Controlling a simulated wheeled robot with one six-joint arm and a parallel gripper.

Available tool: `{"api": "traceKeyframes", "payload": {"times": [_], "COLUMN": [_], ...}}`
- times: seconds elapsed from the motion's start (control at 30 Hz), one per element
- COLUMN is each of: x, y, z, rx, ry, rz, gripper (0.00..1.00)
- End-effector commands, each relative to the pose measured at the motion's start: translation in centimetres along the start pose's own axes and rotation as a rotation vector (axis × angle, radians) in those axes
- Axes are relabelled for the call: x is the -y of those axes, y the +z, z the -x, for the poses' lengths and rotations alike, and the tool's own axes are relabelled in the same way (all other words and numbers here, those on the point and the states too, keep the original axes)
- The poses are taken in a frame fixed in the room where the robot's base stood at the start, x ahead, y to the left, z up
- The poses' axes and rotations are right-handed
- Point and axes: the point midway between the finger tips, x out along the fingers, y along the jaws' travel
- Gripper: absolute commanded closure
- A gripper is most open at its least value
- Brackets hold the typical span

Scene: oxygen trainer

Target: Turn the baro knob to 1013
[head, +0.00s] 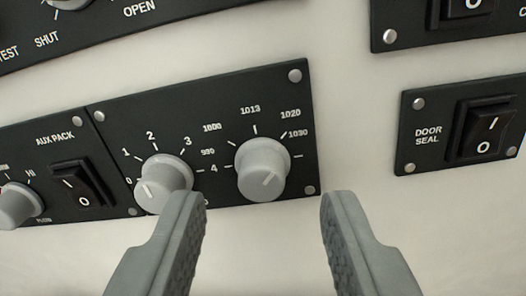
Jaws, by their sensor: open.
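The baro knob (262,168) is a grey round knob at the right of a black panel, with a scale from 990 to 1030 around it. The 1013 mark (255,129) is above it. The knob's white pointer line slants up to the right, toward the 1020 to 1030 side; I cannot read its exact value. My gripper (265,202) is open and empty. No finger visibly touches the baro knob.
The AUX PACK switch (83,184) is farther left. The DOOR SEAL switch (485,130) is at the right. Bare pale wall (355,140) lies between the panels.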

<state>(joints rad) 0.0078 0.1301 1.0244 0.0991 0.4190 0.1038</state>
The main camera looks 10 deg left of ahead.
Motion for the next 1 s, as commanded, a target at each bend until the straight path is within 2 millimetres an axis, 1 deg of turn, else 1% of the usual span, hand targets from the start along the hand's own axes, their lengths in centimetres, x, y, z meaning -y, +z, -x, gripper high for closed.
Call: {"api": "traceKeyframes", "payload": {"times": [0.1,0.2,0.4,0.6,0.63,0.7,0.77,0.8,0.83,1.0], "x": [0.0,0.0,0.0,0.0,0.0,0.0,0.0,0.0,0.0,0.0], "y": [0.0,0.0,0.0,0.0,0.0,0.0,0.0,0.0,0.0,0.0], "z": [-1.2,-1.8,-2.2,-2.2,-2.2,-2.2,-2.2,-2.2,-2.2,-2.2], "rx": [0.0,-0.001,-0.001,-0.001,-0.001,-0.001,-0.001,-0.001,-0.001,-0.001], "ry": [0.0,0.0,0.0,0.0,0.0,0.0,0.0,0.0,0.0,0.0], "rz": [0.0,0.0,0.0,0.0,0.0,0.0,0.0,0.0,0.0,0.003], "gripper": [0.6,0.6,0.6,0.6,0.62,0.76,0.87,0.95,1.0,1.0]}}
